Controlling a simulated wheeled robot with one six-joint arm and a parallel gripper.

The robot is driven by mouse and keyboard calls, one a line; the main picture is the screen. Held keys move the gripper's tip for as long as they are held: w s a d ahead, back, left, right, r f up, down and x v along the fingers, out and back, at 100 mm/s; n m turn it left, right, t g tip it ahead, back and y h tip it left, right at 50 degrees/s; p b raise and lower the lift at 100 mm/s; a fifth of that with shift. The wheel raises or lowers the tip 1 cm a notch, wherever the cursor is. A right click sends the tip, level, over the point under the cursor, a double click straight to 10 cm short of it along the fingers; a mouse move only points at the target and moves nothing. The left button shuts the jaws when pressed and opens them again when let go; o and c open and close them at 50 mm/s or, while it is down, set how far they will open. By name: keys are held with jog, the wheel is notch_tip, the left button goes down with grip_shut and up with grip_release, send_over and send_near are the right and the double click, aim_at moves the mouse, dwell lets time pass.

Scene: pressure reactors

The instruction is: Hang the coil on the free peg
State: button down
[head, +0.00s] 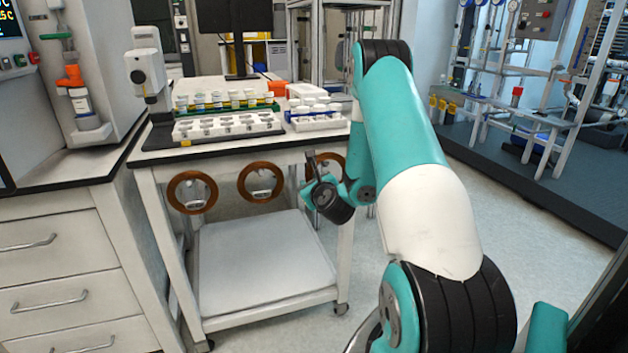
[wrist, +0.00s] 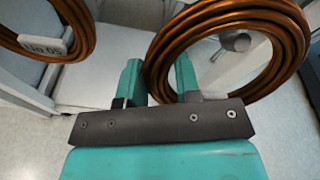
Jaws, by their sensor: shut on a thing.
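A brown coil (wrist: 288,45) fills the upper right of the wrist view. My gripper (wrist: 158,80) is shut on the lower left of its rim, which passes between the fingers. A grey round peg end (wrist: 236,41) shows within the ring; I cannot tell whether the coil rests on it. In the head view this coil (head: 328,156) is at the right of the cart front, partly hidden by my gripper (head: 313,176). Two more coils hang on the cart front, a left one (head: 173,192) and a middle one (head: 243,183).
The white cart (head: 240,153) carries vial racks (head: 222,127) on top and has a bare lower shelf (head: 262,265). A drawer cabinet (head: 55,260) stands close on the left. A tag (wrist: 45,46) hangs in the neighbouring coil. Open floor lies to the right.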

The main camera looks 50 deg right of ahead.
jog(key=shift+p+x, duration=1.5)
jog(key=shift+p, duration=0.95)
jog(key=shift+w+d+f, duration=0.1)
jog(key=shift+w, duration=0.05)
jog(key=shift+f+p, duration=0.1)
jog(key=shift+p, duration=0.2)
jog(key=c, duration=0.8)
grip_release()
jog(key=shift+o, duration=0.2)
